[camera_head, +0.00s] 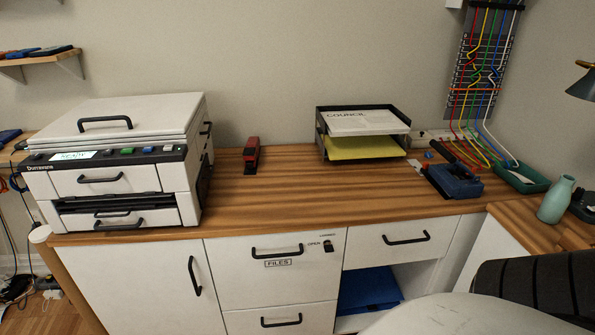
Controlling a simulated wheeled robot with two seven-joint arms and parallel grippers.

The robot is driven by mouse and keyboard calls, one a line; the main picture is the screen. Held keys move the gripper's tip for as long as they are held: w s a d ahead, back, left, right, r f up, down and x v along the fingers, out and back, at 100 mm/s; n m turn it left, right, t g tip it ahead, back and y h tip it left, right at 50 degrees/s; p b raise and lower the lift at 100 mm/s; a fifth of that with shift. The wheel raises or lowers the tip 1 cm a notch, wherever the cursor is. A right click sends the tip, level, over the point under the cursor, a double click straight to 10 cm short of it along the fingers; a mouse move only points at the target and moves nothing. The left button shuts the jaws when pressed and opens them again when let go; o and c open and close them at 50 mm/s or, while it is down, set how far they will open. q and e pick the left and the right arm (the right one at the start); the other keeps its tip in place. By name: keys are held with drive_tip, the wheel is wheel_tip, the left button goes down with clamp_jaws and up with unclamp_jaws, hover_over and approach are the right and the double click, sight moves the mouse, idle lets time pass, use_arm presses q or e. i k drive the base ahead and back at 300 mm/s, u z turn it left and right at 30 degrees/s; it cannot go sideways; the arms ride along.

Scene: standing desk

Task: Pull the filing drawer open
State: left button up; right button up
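The filing drawer (230,274) is a white front under the desk top, labelled FILES. It has a black bar handle (276,252) above the label. A small black lock (328,246) sits at its upper right, with the word OPEN beside it. The drawer front looks flush with the cabinet, so it appears closed. Neither of my grippers is in view, and nothing touches the handle.
Below is another drawer with a handle (281,321). A cupboard door (130,280) is left; a drawer (375,247) above an open shelf with a blue item (368,290) is right. A large pale rounded shape (440,318) and dark ribbed shape (540,290) fill the lower right.

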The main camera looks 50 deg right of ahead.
sight(288, 268)
drive_tip(key=u, duration=0.3)
drive_tip(key=k, duration=0.25)
drive_tip(key=z, duration=1.25)
drive_tip(key=i, duration=0.95)
